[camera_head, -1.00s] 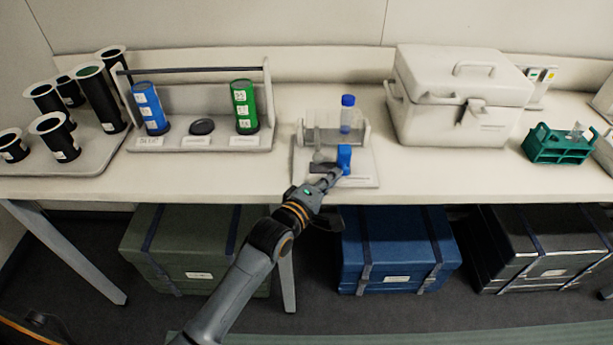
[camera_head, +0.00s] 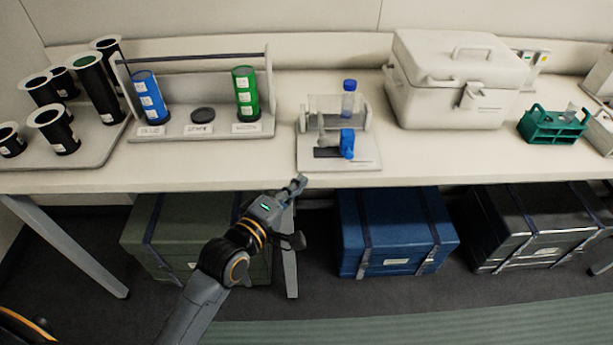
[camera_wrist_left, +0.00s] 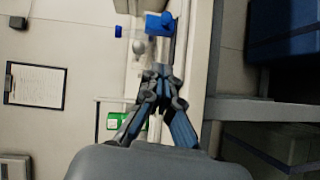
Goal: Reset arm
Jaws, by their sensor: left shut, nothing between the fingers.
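My left gripper (camera_head: 299,183) is in front of the table's front edge, off the table top. It is shut and empty, apart from everything on the table. In the left wrist view its fingers (camera_wrist_left: 163,72) meet, with a blue piece (camera_wrist_left: 160,24) beyond the tips. In the head view the blue piece (camera_head: 347,143) sits on a small white stand (camera_head: 340,166) behind the gripper. A clear holder there has a blue-capped bottle (camera_head: 349,97). My right gripper is not in view.
The long table (camera_head: 230,180) holds a rack with a blue and a green cylinder (camera_head: 245,92), black cylinders on a tray at left, a white cooler box (camera_head: 455,85) and a green tube rack (camera_head: 552,126). Strapped cases, including a blue one (camera_head: 392,230), stand under the table.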

